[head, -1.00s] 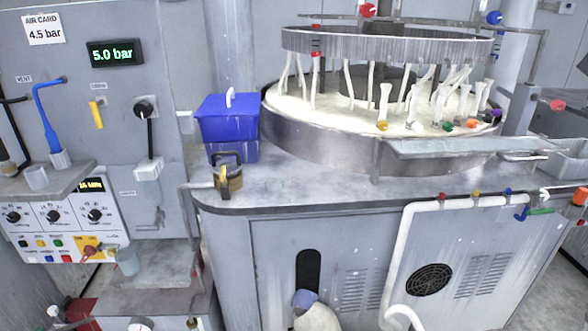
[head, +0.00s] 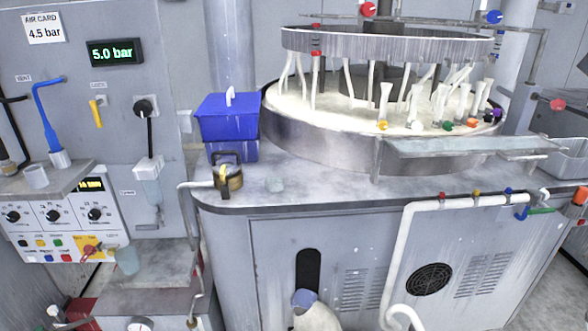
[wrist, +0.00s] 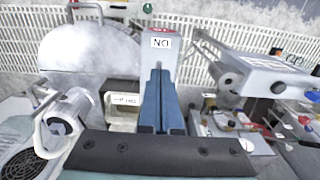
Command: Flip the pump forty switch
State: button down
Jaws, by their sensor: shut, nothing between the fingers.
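My gripper (wrist: 160,72) shows in the wrist view as two blue fingers pressed together, with nothing between them. The tips are in front of a grey upright block (wrist: 159,48) with a red top and a label that seems to read "NO" or an upside-down "ON". Whether they touch it cannot be told. A small label (wrist: 125,99), too blurred to read surely, is left of the fingers. I cannot surely pick out the pump forty switch. In the head view, a control panel (head: 62,228) with several knobs and coloured buttons is at the left. My gripper is not visible there.
In the wrist view, a round metal fitting (wrist: 60,125) is close on the left and a grey housing (wrist: 265,72) on the right. A white grille (wrist: 215,28) is behind. In the head view, a blue box (head: 228,120) stands beside the round platen machine (head: 320,150).

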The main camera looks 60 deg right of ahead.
jog(key=shift+f+b, duration=1.35)
jog(key=shift+f, duration=0.95)
dwell(0.8)
dwell(0.3)
notch_tip(320, 180, up, 7)
jog(key=p, duration=0.8)
dwell(0.6)
